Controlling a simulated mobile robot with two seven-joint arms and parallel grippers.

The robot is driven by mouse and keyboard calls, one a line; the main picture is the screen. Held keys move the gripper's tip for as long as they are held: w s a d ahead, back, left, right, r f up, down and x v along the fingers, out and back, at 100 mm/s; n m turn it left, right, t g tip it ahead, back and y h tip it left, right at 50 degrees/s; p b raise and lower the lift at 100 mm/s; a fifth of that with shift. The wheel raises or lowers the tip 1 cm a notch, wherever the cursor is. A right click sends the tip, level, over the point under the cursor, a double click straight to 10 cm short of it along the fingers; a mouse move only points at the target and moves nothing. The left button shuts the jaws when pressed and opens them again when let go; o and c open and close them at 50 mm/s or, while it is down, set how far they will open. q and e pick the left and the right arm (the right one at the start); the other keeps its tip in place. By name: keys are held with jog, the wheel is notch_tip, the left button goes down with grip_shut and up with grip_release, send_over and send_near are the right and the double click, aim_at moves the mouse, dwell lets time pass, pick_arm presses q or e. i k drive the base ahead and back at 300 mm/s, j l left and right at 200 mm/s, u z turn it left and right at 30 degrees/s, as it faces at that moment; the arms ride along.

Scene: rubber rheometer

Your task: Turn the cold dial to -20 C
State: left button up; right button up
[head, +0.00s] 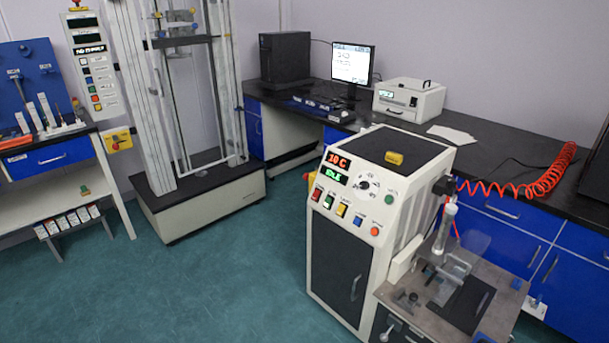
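The cold dial appears to be the small round dial (365,186) with marks around it, on the sloped front panel of the cream-coloured machine (398,225). I cannot read where it points. A display (337,161) beside it shows red text that looks like "10 C", with green text like "IDLE" below. Several coloured buttons, red, green, yellow, blue and orange, line the panel under the dial. Neither of my grippers shows in the head view.
A table with a clamp fixture (443,280) adjoins the machine's right side. A coiled red hose (540,184) runs along the black bench behind. A tall test frame (175,100) stands at the back left. The teal floor (215,290) in front is clear.

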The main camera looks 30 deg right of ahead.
aim_at(364, 185)
jog(key=i+j, duration=0.1)
jog(key=i, duration=1.15)
jog(key=i+z, duration=0.35)
jog(key=i+j+z, duration=0.15)
jog(key=z, duration=0.2)
jog(key=i+j+z, duration=0.2)
jog(key=z, duration=0.15)
jog(key=i+j+z, duration=0.15)
jog(key=z, duration=0.2)
jog(key=i+j+z, duration=0.15)
jog(key=z, duration=0.2)
jog(key=i+j+z, duration=0.5)
jog(key=j+z, duration=0.2)
jog(key=i+j+z, duration=0.1)
jog(key=j+z, duration=0.5)
jog(key=z, duration=0.15)
